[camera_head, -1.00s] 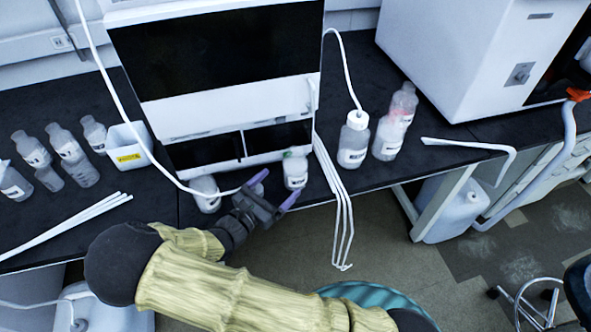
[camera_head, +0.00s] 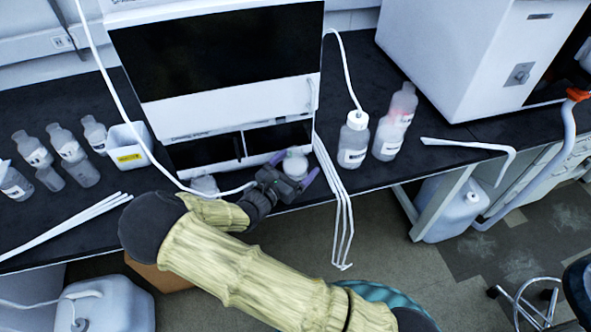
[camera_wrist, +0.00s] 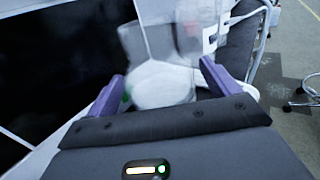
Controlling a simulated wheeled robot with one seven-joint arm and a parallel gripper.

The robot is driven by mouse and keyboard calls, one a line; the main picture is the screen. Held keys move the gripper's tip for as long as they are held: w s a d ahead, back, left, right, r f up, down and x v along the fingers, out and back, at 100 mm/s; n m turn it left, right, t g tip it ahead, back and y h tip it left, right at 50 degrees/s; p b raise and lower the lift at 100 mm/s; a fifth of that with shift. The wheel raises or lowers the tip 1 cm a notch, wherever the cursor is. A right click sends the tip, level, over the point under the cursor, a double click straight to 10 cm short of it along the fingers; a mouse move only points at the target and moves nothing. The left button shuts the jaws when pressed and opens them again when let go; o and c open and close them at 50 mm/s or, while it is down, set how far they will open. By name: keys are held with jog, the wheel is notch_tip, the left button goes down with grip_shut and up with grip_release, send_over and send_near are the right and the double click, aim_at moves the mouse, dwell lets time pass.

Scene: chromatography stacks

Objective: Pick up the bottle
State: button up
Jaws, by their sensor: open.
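My gripper (camera_head: 293,172) is open at the front edge of the black bench, in front of the white instrument. A second small bottle (camera_head: 205,186) stands to the left, partly hidden by a tube and my arm.
The white instrument (camera_head: 215,105) stands just behind. White tubes (camera_head: 335,190) hang over the bench edge to the right. A capped bottle (camera_head: 353,140) and clear bottles (camera_head: 390,135) stand further right. A white bin (camera_head: 128,150) and several bottles stand left.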

jog(key=shift+x, duration=0.85)
jog(key=c, duration=1.4)
